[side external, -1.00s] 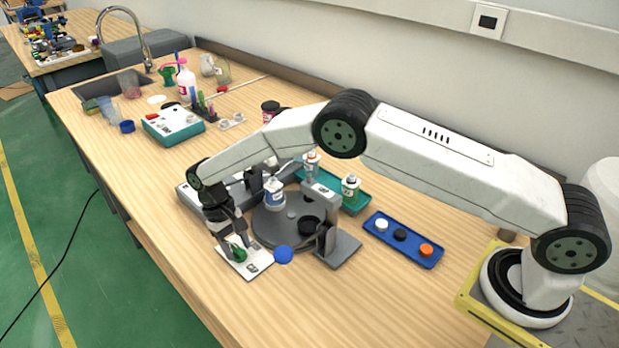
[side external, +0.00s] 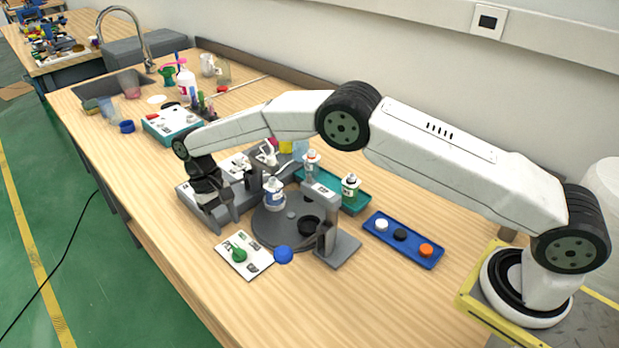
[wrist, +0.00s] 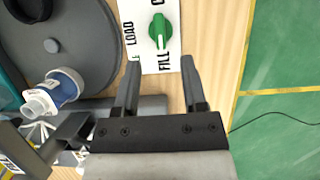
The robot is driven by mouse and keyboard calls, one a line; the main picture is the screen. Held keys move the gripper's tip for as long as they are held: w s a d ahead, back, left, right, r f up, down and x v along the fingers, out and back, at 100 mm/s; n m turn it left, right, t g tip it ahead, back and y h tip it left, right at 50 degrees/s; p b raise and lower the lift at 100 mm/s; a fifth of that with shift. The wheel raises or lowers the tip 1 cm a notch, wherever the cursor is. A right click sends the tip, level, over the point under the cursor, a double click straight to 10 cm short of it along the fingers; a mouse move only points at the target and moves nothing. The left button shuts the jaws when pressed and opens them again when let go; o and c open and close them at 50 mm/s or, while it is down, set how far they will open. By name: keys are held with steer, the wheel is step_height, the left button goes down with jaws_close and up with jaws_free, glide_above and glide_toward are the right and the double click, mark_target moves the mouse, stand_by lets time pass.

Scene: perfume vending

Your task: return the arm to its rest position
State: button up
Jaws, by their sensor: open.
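My gripper (side external: 211,205) is open and empty, raised near the left side of the grey turntable machine. In the wrist view its two fingers (wrist: 158,85) are spread apart with bare wood between them. The white panel (side external: 257,266) with the green knob (side external: 239,254) lies at the table's front side, clear of the fingers. In the wrist view the green knob (wrist: 157,30) is beyond the fingertips, and the panel is marked LOAD and FILL. My arm reaches across the table from its base at the right.
A bottle (side external: 274,194) stands on the grey turntable (side external: 262,236). A teal tray (side external: 358,206) with bottles is behind it, and a blue tray (side external: 434,259) with caps is to the right. A blue round button (side external: 284,254) is next to the panel. The front table strip is clear.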

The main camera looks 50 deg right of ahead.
steer(key=shift+w+r, duration=0.2)
steer(key=shift+r, duration=0.3)
steer(key=s+d+r+t, duration=0.3)
steer(key=s+d, duration=0.6)
steer(key=s, duration=0.3)
steer(key=s+d+r+t, duration=0.4)
steer(key=s+d, duration=0.6)
steer(key=s, duration=0.2)
steer(key=shift+s+d+r, duration=0.3)
steer(key=shift+s, duration=0.1)
